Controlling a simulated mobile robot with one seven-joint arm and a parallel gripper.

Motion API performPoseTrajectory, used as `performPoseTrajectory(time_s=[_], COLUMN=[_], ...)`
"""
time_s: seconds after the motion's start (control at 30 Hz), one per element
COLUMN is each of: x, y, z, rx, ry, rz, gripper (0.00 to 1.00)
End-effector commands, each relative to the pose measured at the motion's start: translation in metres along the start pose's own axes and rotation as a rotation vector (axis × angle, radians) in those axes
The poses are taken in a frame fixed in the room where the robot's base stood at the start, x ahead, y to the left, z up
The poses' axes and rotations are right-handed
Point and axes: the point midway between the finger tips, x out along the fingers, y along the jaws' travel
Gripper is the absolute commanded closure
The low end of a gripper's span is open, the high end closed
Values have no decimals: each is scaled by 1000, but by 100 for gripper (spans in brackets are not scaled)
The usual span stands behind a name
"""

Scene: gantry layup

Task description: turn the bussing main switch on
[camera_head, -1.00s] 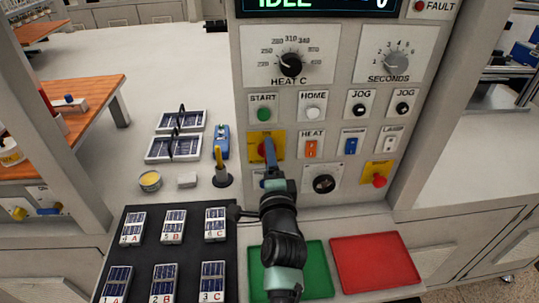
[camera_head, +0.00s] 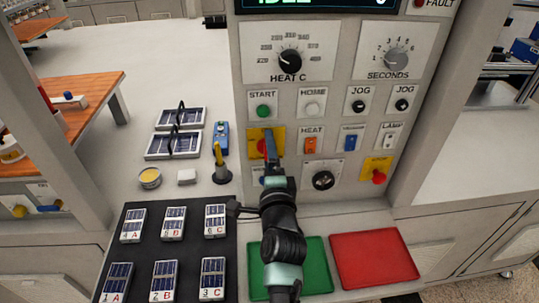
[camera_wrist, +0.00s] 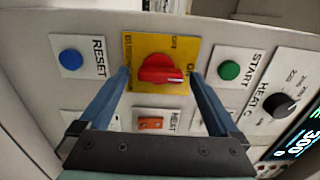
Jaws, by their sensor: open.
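The bussing main switch is a red knob (camera_wrist: 160,70) on a yellow plate (camera_wrist: 151,43), with OFF and ON marks partly readable in the wrist view. Its bar lies roughly sideways in that view. My gripper (camera_wrist: 160,75) is open, with one blue finger on each side of the knob. Gaps show between the knob and both fingers. In the head view, my gripper (camera_head: 271,135) is in front of the yellow plate (camera_head: 255,135) and hides part of the red knob (camera_head: 262,146).
A green START button (camera_wrist: 229,70) and a blue RESET button (camera_wrist: 71,59) flank the switch. The orange HEAT switch (camera_head: 311,145) is close by. A red knob on yellow (camera_head: 379,178) is farther right. Green (camera_head: 318,270) and red (camera_head: 374,260) trays lie below.

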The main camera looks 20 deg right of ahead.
Motion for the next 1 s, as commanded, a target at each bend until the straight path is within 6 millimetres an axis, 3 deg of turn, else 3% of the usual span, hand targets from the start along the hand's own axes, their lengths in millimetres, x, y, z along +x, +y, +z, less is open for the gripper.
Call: performPoseTrajectory(time_s=[0.23, 0.7, 1.0], x=[-14, -93, -126], y=[0, 1, 1], z=[1, -1, -1], rx=[-1, -4, -2], ry=[-2, 0, 0], rz=[1, 1, 0], gripper=[3, 3, 3])
